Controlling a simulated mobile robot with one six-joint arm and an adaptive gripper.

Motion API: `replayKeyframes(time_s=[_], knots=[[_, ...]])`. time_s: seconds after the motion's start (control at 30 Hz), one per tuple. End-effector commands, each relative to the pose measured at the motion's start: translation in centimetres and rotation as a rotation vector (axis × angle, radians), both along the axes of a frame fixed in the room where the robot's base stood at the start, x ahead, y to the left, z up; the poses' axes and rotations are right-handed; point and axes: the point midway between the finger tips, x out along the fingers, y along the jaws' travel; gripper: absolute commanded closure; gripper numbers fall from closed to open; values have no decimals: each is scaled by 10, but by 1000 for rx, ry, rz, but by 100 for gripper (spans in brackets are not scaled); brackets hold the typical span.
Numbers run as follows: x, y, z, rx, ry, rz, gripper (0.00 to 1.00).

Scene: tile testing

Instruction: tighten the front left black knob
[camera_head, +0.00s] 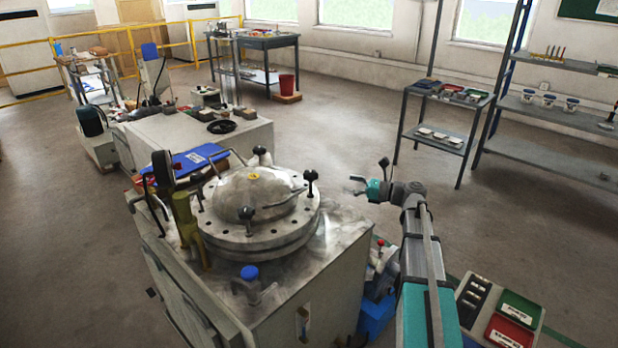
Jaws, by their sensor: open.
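A round grey metal vessel (262,233) with a bolted flange and domed lid (255,192) stands on the machine cabinet. Black knobs show around the lid. One knob (247,213) is at the front, low on the dome with a short rod beside it. Another knob (311,176) stands upright on a stem at the right, and one (262,153) is at the back. I cannot tell for sure which is the front left one. My gripper (355,187) is open and empty, right of the vessel and apart from every knob, its fingers pointing left toward the lid.
A blue-capped valve (249,272) stands on the cabinet top (300,262) in front of the vessel. An olive upright post (185,218) is at its left, and a blue clipboard (198,158) lies behind. Red and green trays (508,330) are at lower right. Floor is clear behind my arm.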

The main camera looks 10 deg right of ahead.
Motion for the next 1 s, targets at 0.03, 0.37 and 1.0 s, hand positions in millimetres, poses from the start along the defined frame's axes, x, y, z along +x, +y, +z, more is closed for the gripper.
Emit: replayKeyframes(time_s=[0.03, 0.37, 1.0], knots=[[3, 5, 0, 0, 0, 1, 4], [26, 42, 0, 0, 0, 3, 4], [64, 106, 0, 0, 0, 3, 4]])
